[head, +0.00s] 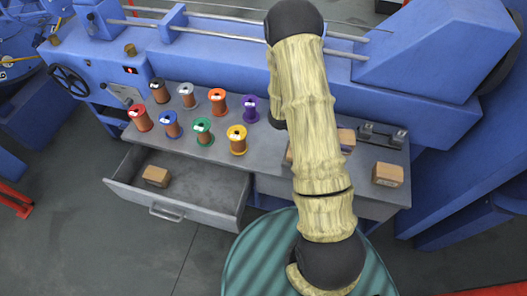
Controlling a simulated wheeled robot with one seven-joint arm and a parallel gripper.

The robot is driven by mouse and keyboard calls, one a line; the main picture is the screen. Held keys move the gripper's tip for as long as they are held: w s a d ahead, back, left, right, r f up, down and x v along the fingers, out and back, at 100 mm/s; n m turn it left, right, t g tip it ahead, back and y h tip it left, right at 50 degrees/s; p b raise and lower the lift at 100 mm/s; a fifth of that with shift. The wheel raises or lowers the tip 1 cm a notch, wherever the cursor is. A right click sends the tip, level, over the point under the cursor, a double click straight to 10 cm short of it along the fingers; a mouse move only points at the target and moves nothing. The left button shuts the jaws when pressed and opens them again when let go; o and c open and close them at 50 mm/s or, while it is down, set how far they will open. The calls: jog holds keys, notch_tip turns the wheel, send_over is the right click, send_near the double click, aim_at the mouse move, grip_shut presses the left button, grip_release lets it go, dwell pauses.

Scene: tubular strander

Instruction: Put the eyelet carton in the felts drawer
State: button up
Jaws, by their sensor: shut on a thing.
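Small brown cartons are in the head view, with markings too small to read, so I cannot tell which is the eyelet carton. One carton (388,174) sits at the right end of the grey bench. Another carton (346,139) shows partly just right of my arm, and a brown edge shows left of the arm. An open grey drawer (225,210) at the bench's left front holds one carton (156,176) toward its left side. I cannot read whether it is the felts drawer. My gripper is hidden behind my raised arm.
Several coloured wire spools (203,131) stand on the left half of the bench (270,158). A dark metal fixture (382,136) sits at the back right. The blue machine (220,55) rises behind. The drawer's middle and right are clear.

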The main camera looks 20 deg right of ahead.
jog(key=w+a+f+n+t+y, duration=0.1)
jog(key=w+a+n+t, duration=0.4)
jog(key=a+n+t, duration=0.1)
jog(key=w+a+f+n+t+y, duration=0.1)
jog(key=w+a+n+t, duration=0.3)
jog(key=a, duration=0.5)
jog(key=n+t, duration=0.2)
jog(key=t, duration=0.1)
jog(key=shift+w+f+t, duration=0.15)
jog(key=shift+w+t, duration=0.15)
jog(key=shift+w, duration=0.1)
